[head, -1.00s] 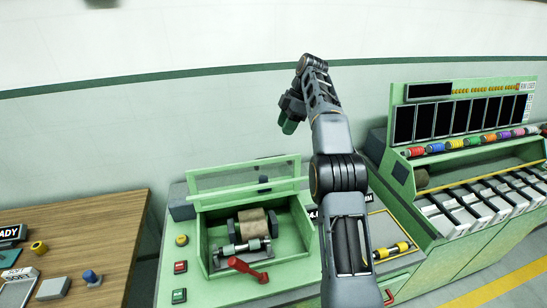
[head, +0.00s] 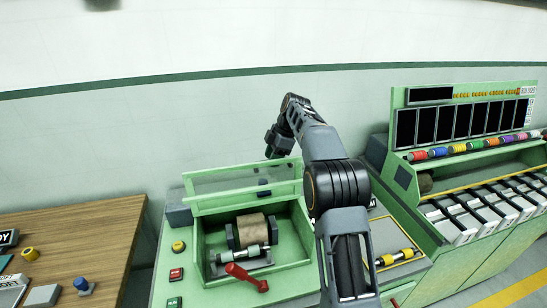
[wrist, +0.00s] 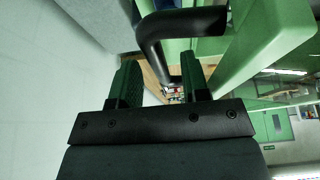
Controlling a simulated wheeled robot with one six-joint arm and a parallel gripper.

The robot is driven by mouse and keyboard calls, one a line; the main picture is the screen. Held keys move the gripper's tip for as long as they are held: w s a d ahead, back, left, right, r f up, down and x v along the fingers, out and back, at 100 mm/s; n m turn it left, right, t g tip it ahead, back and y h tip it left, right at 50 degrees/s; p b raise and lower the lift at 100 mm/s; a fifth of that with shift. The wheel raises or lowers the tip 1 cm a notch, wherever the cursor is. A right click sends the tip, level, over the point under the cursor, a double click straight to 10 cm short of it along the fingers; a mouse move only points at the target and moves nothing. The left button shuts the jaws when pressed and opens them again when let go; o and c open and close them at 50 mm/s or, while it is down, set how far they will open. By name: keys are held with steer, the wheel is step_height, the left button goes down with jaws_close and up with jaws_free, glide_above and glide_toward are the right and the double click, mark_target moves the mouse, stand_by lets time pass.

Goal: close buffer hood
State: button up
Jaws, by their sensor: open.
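The buffer hood (head: 235,179), a green frame with a clear panel, stands raised at the back of the green buffer machine. Below it, the brown roller (head: 252,228) is exposed. My gripper (head: 272,153) is just above and behind the hood's top edge; its fingertips are partly hidden in the head view. In the wrist view, my gripper (wrist: 160,73) shows two green fingers apart with nothing clamped. A black bar handle (wrist: 185,22) crosses near the fingertips beside a green frame piece. I cannot tell whether it touches a finger.
A red lever (head: 246,277) sits at the machine's front, with buttons (head: 176,273) on its left. A wooden table (head: 85,235) stands left. A green rack (head: 460,150) with colored spools stands right.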

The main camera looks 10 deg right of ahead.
steer(key=shift+c, duration=0.2)
jaws_close()
steer(key=shift+s+b, duration=0.1)
steer(key=shift+b, duration=0.4)
